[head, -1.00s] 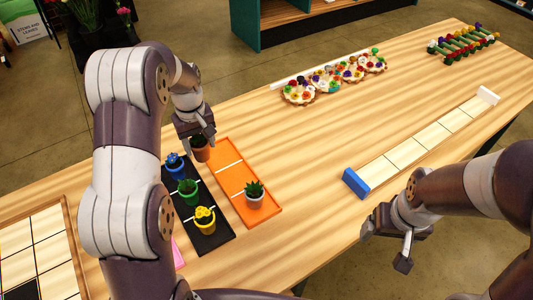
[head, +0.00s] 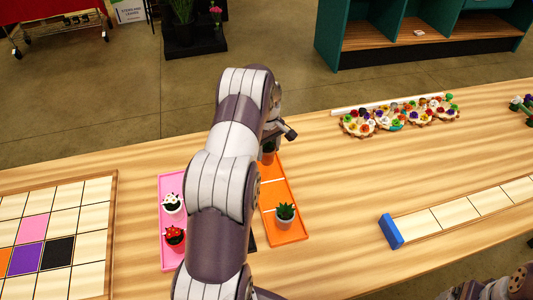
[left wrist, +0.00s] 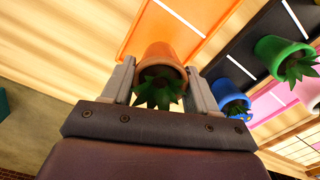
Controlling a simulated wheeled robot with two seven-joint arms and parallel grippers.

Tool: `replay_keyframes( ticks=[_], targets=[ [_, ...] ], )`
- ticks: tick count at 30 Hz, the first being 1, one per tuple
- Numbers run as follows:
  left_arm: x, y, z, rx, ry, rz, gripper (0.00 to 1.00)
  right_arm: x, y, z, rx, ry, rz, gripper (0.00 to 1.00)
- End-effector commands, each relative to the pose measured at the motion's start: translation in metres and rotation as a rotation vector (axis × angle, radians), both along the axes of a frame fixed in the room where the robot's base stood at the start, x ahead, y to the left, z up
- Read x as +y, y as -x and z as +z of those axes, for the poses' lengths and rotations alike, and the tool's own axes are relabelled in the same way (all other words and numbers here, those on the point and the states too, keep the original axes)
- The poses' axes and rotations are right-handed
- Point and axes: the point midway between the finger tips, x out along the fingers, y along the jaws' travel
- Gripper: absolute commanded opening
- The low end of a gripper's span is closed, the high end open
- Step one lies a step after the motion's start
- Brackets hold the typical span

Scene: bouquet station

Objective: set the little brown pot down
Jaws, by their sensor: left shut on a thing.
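The little brown pot (head: 268,155) holds a green plant and is at the far end of the orange tray (head: 296,232) in the head view. My left gripper (head: 279,136) is shut on it. In the left wrist view, the brown pot (left wrist: 168,52) sits between the two fingers, with the orange tray (left wrist: 190,14) behind it. I cannot tell whether its base touches the tray. My right arm shows only partly at the lower right corner of the head view; its fingertips are hidden.
Another potted plant (head: 285,214) stands at the near end of the orange tray. The black tray (left wrist: 240,62) with green and blue pots is mostly hidden by my arm in the head view.

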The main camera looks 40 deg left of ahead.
Motion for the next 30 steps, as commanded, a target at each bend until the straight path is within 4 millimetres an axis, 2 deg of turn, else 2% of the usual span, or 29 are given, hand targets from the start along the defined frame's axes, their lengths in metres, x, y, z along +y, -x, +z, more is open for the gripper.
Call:
replay_keyframes(
  ticks=[2, 9, 20, 21, 22, 23, 30],
  targets=[
    [0.006, -0.001, -0.004, 0.000, 0.000, 0.000, 0.14, 0.000, 0.000, 0.004, 0.000, 0.000, 0.000, 0.84],
    [0.006, -0.001, -0.041, -0.001, -0.001, -0.001, 0.14, 0.000, 0.000, 0.017, 0.000, 0.000, 0.000, 0.84],
    [0.006, -0.001, -0.048, -0.002, 0.000, -0.001, 0.14, 0.000, 0.000, 0.011, 0.000, 0.000, 0.000, 0.84],
    [0.006, -0.001, -0.047, -0.001, -0.001, -0.001, 0.72, 0.000, 0.000, 0.013, 0.000, 0.000, 0.000, 0.84],
    [0.005, -0.001, -0.047, -0.001, -0.001, -0.001, 0.81, 0.000, 0.000, 0.013, 0.000, 0.000, 0.000, 0.84],
    [0.005, -0.001, -0.047, 0.000, 0.000, -0.001, 0.84, 0.000, 0.000, 0.013, 0.000, 0.000, 0.000, 0.84],
    [0.005, -0.001, -0.046, -0.001, -0.001, -0.001, 0.84, 0.000, 0.000, 0.013, 0.000, 0.000, 0.000, 0.84]
  ],
)
